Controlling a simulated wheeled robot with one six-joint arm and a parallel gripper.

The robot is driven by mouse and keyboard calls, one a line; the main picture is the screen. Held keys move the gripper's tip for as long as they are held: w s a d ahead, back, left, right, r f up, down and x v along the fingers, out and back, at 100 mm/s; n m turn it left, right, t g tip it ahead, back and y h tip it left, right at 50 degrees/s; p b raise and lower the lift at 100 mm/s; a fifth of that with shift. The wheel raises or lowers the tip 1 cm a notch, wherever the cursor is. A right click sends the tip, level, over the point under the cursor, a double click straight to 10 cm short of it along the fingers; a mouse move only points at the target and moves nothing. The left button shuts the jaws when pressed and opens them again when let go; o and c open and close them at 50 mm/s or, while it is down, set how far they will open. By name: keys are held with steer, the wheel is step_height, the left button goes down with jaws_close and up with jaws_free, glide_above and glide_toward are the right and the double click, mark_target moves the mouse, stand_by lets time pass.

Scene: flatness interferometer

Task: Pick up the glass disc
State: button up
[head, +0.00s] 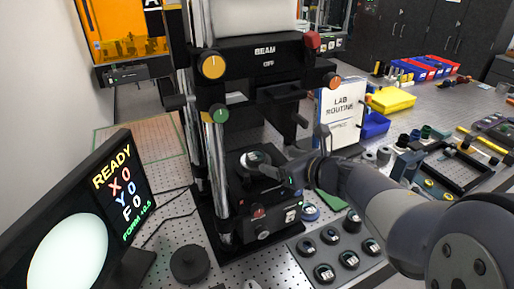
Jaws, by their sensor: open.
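A small pale glass disc (255,158) appears to lie on the dark round stage of the interferometer (262,55), below the block marked BEAM. My gripper (270,171) reaches in from the right, low beside the stage, with its fingers pointing left toward the disc. It is open. The fingers are small and dark against the dark instrument, so I cannot tell whether they touch the disc or stand around it. No thing shows held in them.
A grey tray (298,254) with several dark round holders stands in front right. A monitor (80,225) reading READY stands at left. A black knob (189,262) sits at the front. A LAB ROUTINE sign (341,103) and yellow bin (391,100) stand behind my arm.

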mark_target(256, 155)
steer(key=shift+p+x, duration=0.75)
steer(key=shift+x, duration=4.15)
steer(key=shift+s+f, duration=0.1)
steer(key=shift+f, duration=0.05)
steer(key=shift+c, duration=0.2)
steer(key=c, duration=1.1)
